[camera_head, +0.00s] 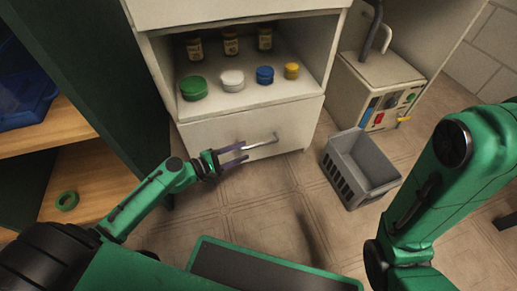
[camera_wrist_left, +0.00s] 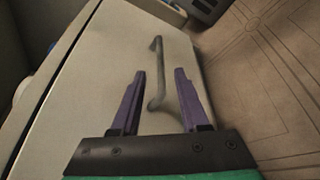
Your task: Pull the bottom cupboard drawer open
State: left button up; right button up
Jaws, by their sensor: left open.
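The bottom drawer (camera_head: 295,125) of the cream cupboard is shut in the head view, flush under the open shelf. Its metal bar handle (camera_head: 262,143) runs across the front. My left gripper (camera_head: 245,153) is open at the left end of the handle. In the left wrist view the two purple fingers of my left gripper (camera_wrist_left: 158,85) stand apart, with the handle (camera_wrist_left: 161,70) showing between and beyond them. I cannot tell whether they touch it. The drawer front (camera_wrist_left: 112,70) fills the middle of that view. My right arm shows at the right, but its gripper is out of view.
A grey crate (camera_head: 362,168) stands on the floor right of the drawer. A box with coloured controls (camera_head: 385,85) stands behind it. Jars and coloured lids sit on the shelf (camera_head: 255,95) above. The tiled floor before the drawer is clear.

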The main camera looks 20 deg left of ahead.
aim_at(254, 146)
pick_arm(q)
jog(key=b+x, duration=0.1)
jog(key=x, duration=0.6)
jog(key=shift+w+d+f, duration=0.15)
jog(key=shift+w+d, duration=0.1)
jog(key=shift+w, duration=0.05)
grip_shut()
dwell(0.9)
